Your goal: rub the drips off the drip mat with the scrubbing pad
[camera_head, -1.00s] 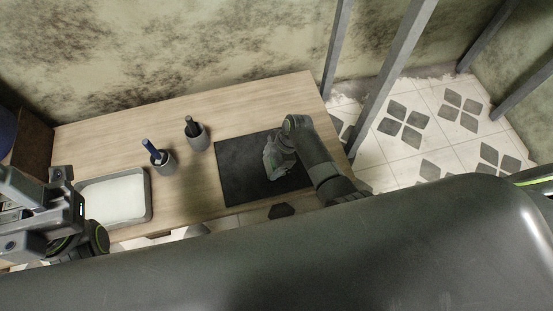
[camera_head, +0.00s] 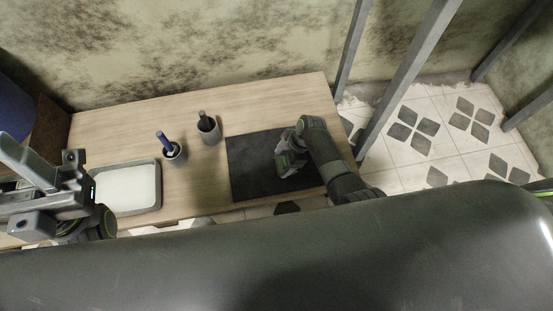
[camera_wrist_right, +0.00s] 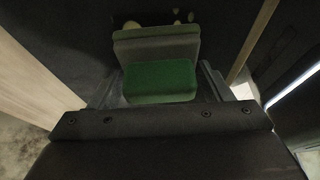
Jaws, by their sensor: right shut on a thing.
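The dark drip mat (camera_head: 247,181) lies on the right part of the wooden table. I cannot tell whether the pad touches the mat. Pale yellowish drips (camera_wrist_right: 132,25) show on the mat just past the pad's far edge. The pad and arm hide part of the mat. My left gripper (camera_head: 25,190) is at the left edge; its jaw opening is unclear.
A grey tray with a white inside (camera_head: 128,187) sits at the table's left front. Two grey cups, one with a blue-handled tool (camera_head: 165,143) and one with a dark-handled tool (camera_head: 206,122), stand left of the mat. Metal posts (camera_head: 400,70) rise behind the table's right end.

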